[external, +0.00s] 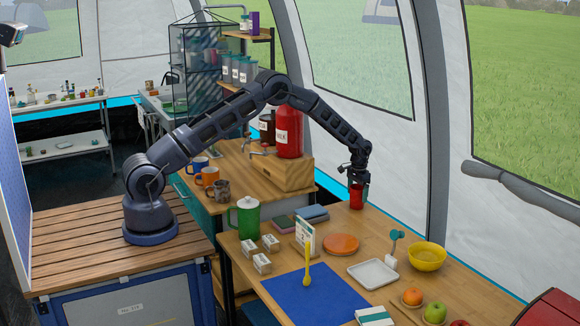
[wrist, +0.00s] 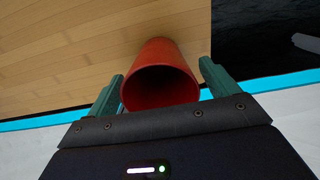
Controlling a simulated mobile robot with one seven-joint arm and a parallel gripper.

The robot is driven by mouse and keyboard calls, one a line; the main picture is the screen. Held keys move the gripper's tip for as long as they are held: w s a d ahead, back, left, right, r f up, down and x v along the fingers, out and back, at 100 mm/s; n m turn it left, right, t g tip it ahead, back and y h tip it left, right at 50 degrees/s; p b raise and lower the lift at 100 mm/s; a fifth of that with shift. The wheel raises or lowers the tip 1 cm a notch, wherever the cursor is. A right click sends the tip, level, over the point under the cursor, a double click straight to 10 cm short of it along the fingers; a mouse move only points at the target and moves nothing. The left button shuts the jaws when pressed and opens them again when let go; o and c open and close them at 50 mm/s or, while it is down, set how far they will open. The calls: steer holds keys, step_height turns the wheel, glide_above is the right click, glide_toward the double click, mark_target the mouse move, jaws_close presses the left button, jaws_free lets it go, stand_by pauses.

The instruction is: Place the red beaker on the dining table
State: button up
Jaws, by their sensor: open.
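The red beaker (external: 356,197) stands upright on the far back corner of the wooden dining table (external: 350,228), near the tent wall. In the wrist view the beaker (wrist: 160,78) shows its open rim toward the camera, and its base meets the wooden top. My gripper (external: 358,180) is directly above and around the beaker's upper part. In the wrist view my gripper (wrist: 162,85) is open, with one green finger on each side of the beaker and a narrow gap visible at the right finger. Contact at the left finger is hard to tell.
A wooden crate with a red milk can (external: 289,132) stands left of the beaker on the adjoining counter. On the table are an orange plate (external: 341,244), a white tray (external: 373,273), a yellow bowl (external: 427,256), a green pitcher (external: 248,218) and a blue mat (external: 312,296).

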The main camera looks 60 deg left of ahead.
step_height(320, 180, up, 13)
steer(key=s+r+t, duration=0.1)
steer(key=s+r, duration=0.5)
steer(key=r, duration=0.4)
steer(key=s+r, duration=0.6)
steer(key=r, duration=0.3)
steer(key=s+r+t, duration=0.1)
steer(key=s+r, duration=1.1)
steer(key=s, duration=0.5)
steer(key=s+r+t, duration=0.1)
steer(key=s+r, duration=0.1)
steer(key=s, duration=0.8)
steer(key=s+r, duration=0.2)
steer(key=s, duration=0.7)
steer(key=s+f, duration=0.2)
steer(key=s, duration=0.6)
steer(key=s+f+t, duration=0.1)
steer(key=s+f, duration=0.2)
steer(key=s, duration=0.6)
steer(key=shift+t, duration=0.3)
